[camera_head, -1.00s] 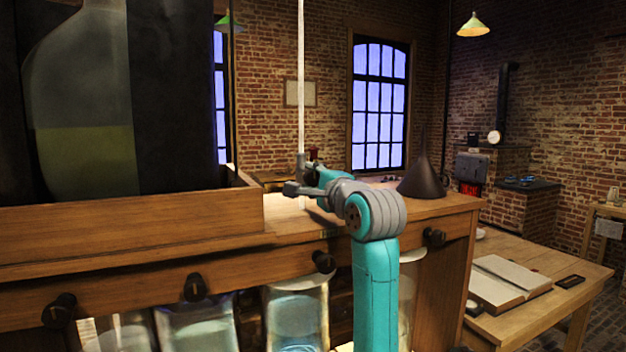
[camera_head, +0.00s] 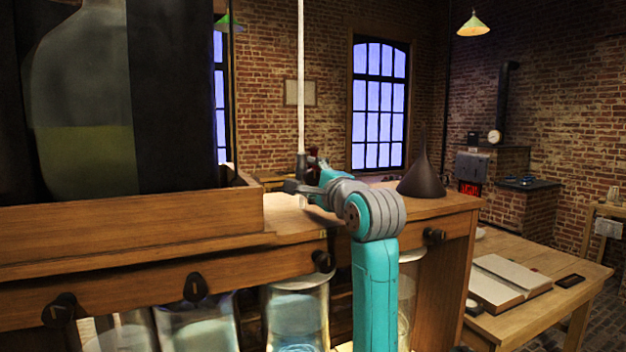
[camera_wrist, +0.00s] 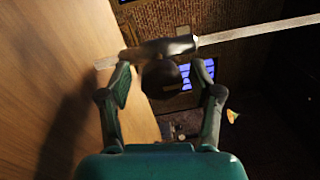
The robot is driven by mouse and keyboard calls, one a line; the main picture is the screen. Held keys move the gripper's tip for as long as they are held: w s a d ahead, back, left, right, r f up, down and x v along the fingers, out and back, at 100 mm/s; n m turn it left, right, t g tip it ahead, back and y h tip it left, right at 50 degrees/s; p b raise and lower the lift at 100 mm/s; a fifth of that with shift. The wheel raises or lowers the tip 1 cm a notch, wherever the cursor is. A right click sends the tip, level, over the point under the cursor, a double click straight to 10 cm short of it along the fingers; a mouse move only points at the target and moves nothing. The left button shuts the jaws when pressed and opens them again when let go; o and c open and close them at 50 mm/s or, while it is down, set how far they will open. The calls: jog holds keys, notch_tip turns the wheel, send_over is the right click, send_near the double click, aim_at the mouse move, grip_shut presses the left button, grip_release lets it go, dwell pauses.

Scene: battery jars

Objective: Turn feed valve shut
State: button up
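The feed valve (camera_head: 301,166) is a grey fitting at the lower end of a thin white upright pipe (camera_head: 301,80), above the wooden bench top. A dark red part (camera_head: 314,158) shows beside it. In the wrist view the valve body (camera_wrist: 165,48) lies across the picture, with the pale pipe (camera_wrist: 260,30) running right from it. A dark rounded part, seemingly its handle (camera_wrist: 160,76), sits between my fingers. My gripper (camera_wrist: 163,68) is open, one finger on each side, with small gaps visible. In the head view my gripper (camera_head: 305,187) is close by the valve, partly hidden by my wrist.
A large glass vessel of yellow-green liquid (camera_head: 85,150) stands in a wooden tray (camera_head: 130,230) at left. A dark funnel (camera_head: 424,180) stands on the bench right of my arm. Several glass jars (camera_head: 298,310) and black knobs (camera_head: 195,287) line the front below.

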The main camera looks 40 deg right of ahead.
jog(key=v, duration=1.2)
dwell(0.5)
